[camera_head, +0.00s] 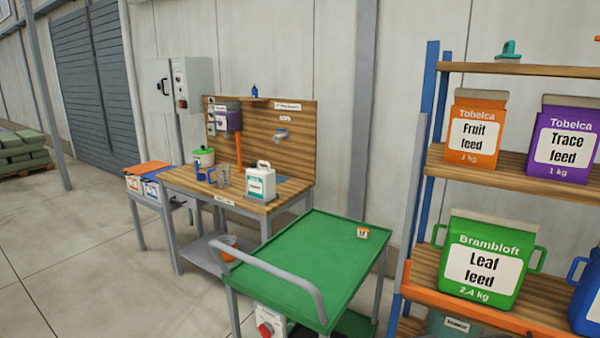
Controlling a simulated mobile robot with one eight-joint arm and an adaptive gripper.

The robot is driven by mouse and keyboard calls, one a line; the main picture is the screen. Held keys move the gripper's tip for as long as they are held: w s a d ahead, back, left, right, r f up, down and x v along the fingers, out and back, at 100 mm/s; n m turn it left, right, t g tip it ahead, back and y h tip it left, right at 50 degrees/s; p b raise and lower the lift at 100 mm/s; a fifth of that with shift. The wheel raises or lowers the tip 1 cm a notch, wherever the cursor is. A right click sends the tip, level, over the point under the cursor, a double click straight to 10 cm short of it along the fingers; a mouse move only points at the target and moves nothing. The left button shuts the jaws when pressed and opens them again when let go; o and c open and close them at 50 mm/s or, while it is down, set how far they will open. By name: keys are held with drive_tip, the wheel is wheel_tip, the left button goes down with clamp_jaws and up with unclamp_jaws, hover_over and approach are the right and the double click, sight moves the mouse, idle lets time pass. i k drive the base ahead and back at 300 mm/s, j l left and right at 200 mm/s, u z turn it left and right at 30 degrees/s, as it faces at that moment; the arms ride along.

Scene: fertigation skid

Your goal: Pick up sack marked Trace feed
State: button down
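The purple sack marked Trace feed (562,138) stands upright on a wooden shelf (480,178) of the rack at the right. Its white label and the name Tobelca show. It is near the right edge of the picture. An orange sack marked Fruit feed (475,128) stands to its left on the same shelf, with a gap between them. My gripper is not in view.
A green Leaf feed container (483,262) and a blue one (586,295) stand on the shelf below. A green-topped cart (300,262) stands left of the rack. Behind it is a wooden workbench (235,195). Open floor (90,270) lies at left.

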sight(565, 140)
drive_tip(key=z, duration=1.4)
drive_tip(key=i+l+u, duration=0.1)
drive_tip(key=i+l, duration=0.15)
drive_tip(key=i+l+u, duration=0.1)
drive_tip(key=l, duration=0.3)
drive_tip(key=i+l+u, duration=0.1)
drive_tip(key=i+l, duration=0.2)
drive_tip(key=i+l+u, duration=0.1)
drive_tip(key=l, duration=0.3)
drive_tip(key=i+l+u, duration=0.1)
drive_tip(key=i+l, duration=0.2)
drive_tip(key=i+l+u, duration=0.1)
drive_tip(key=l, duration=0.4)
drive_tip(key=i+l+u, duration=0.1)
drive_tip(key=l, duration=0.3)
drive_tip(key=i, duration=0.1)
